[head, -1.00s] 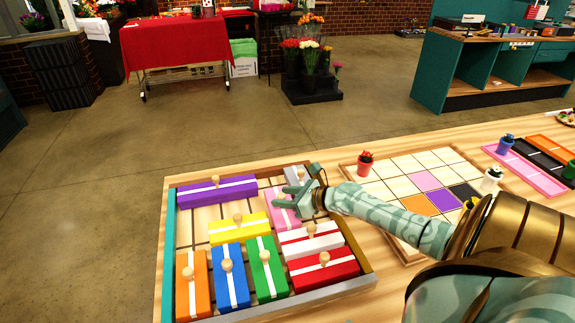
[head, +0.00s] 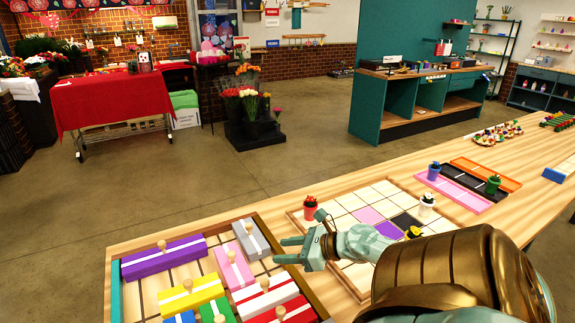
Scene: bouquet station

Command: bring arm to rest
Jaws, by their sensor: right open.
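My right gripper (head: 290,250) is open and empty. Its fingers point left over the right edge of the block tray, near the grey block (head: 250,240) and the pink block (head: 232,266). It appears to be above the tray and apart from the blocks. My right arm comes in from the lower right, with a bronze-coloured link in front of part of the tile board. My left gripper does not show.
The wooden tray (head: 116,298) holds several knobbed blocks, including a purple block (head: 163,258). A tile board (head: 372,193) with small pots, including a red pot (head: 310,207), lies to the right. Pink, black and orange strips (head: 470,178) lie farther right.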

